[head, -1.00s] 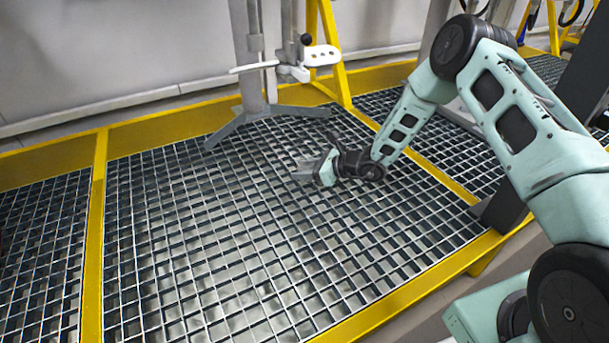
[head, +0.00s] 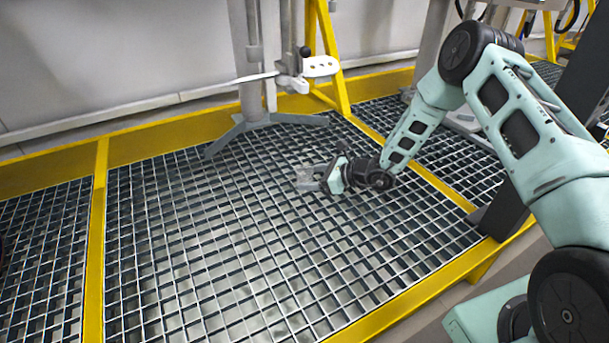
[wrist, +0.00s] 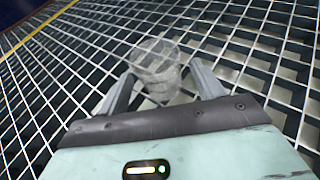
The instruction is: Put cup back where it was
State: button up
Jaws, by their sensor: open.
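A clear, see-through cup (wrist: 157,66) stands on the metal grating just beyond and partly between my fingertips in the wrist view. In the head view the cup (head: 306,177) is faint and blends with the grating. My gripper (wrist: 160,88) is open, with one finger to each side of the cup's near part, and I see a gap at both sides. In the head view my gripper (head: 318,178) is low over the grating, pointing left. The cup's lower near edge is close to the gripper body, and I cannot tell whether it touches.
The grating (head: 200,240) is framed by yellow beams (head: 95,230). A grey stand (head: 262,120) with splayed feet is behind the cup, with a white clamp arm (head: 320,66) above. A yellow A-shaped post (head: 330,60) stands behind. Grating to the left and front is clear.

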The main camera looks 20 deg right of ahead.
jog(key=p+v, duration=0.3)
jog(key=v, duration=0.6)
jog(key=shift+a+r+p, duration=0.15)
jog(key=shift+p, duration=0.15)
jog(key=shift+s+a+r, duration=0.15)
jog(key=shift+r, duration=0.15)
jog(key=s+a+r+n+g, duration=1)
jog(key=s+a+r+n, duration=0.4)
jog(key=a, duration=0.2)
jog(key=s+d+r+n+h, duration=0.1)
jog(key=s+r+n+h, duration=0.4)
jog(key=s+n, duration=0.4)
jog(key=s+d+r+n+t+h, duration=0.1)
jog(key=s+r+n+h, duration=0.4)
jog(key=s+n, duration=0.5)
jog(key=s, duration=0.3)
jog(key=shift+t, duration=0.3)
